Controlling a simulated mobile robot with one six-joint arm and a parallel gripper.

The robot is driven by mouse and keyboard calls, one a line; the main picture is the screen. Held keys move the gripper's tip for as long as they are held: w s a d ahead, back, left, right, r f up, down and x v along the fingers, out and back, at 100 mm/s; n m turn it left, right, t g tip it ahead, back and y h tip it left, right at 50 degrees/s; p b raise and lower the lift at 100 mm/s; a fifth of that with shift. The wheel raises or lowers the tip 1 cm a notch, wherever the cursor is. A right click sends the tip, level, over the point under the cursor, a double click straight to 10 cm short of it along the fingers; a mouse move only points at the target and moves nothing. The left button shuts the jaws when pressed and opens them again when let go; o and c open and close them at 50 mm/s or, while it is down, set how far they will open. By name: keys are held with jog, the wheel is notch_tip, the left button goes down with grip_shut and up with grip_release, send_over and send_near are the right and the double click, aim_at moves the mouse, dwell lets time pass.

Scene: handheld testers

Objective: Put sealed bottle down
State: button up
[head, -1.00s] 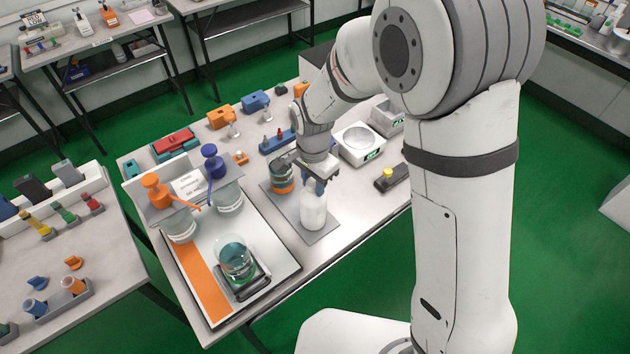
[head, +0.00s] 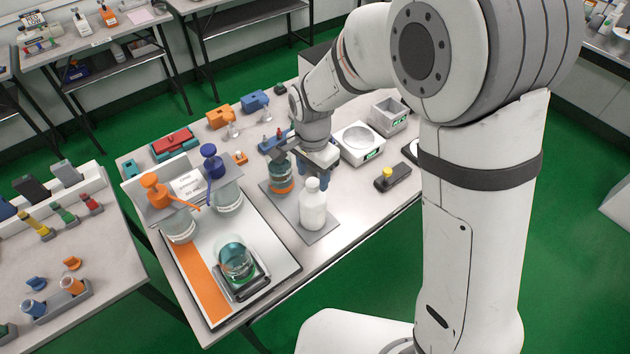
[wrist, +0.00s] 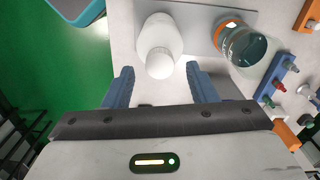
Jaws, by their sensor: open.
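The white capped bottle (head: 313,208) stands upright on a grey mat (head: 324,234) near the table's front edge. It also shows in the wrist view (wrist: 158,40), ahead of the fingers and apart from them. My gripper (head: 316,178) is open and empty, just behind the bottle in the head view. In the wrist view its two blue fingers (wrist: 164,88) are spread wide, with the bottle's cap just beyond the gap between them. A glass jar with an orange band (head: 281,176) stands on the same mat, left of my gripper; it also shows in the wrist view (wrist: 242,45).
A balance (head: 359,142) and a yellow-buttoned tester (head: 392,177) stand to the right. Bare tabletop lies right of the bottle.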

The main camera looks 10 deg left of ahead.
notch_tip(320, 180, up, 9)
jog(key=s+d+r+n+t, duration=0.1)
jog(key=d+r, duration=0.1)
jog(key=d, duration=0.5)
jog(key=s+d+r+n, duration=0.1)
jog(key=s+d+r, duration=0.15)
jog(key=d, duration=0.35)
jog(key=s+d+n+t, duration=0.2)
jog(key=s+d+n, duration=0.2)
jog(key=s+d, duration=0.5)
jog(key=d, duration=0.4)
jog(key=shift+s+d+r, duration=0.25)
jog(key=shift+s+r, duration=0.05)
jog(key=shift+r, duration=0.05)
